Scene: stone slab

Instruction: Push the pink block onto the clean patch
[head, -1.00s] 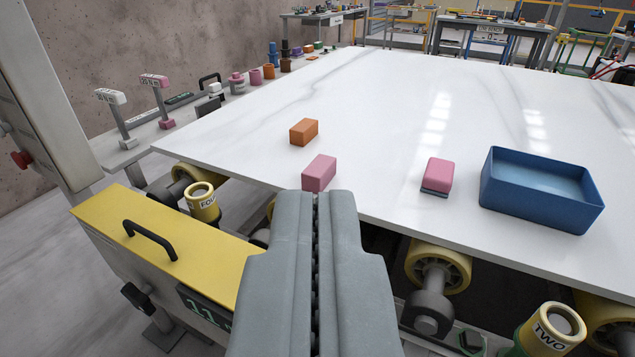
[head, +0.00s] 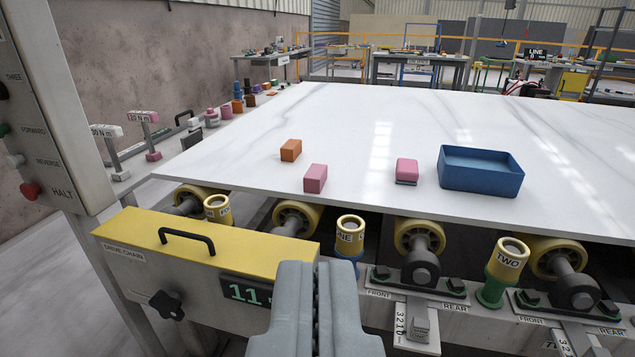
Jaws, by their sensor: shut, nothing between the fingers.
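A plain pink block (head: 315,178) lies on the white stone slab (head: 270,115), near its front edge. My gripper (head: 317,265) is shut and empty. It shows at the bottom middle, in front of the slab's edge and apart from the pink block, which is above it in the picture. A second pink piece (head: 407,169) with a dark grey underside lies farther right, left of the blue tray. I cannot make out a distinct clean patch on the grey-veined slab.
An orange block (head: 291,150) lies just behind and left of the pink block. The blue tray (head: 480,181) stands at the right. Yellow rollers (head: 297,218) and a yellow-topped housing (head: 150,230) are below the front edge. The slab behind the blocks is clear.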

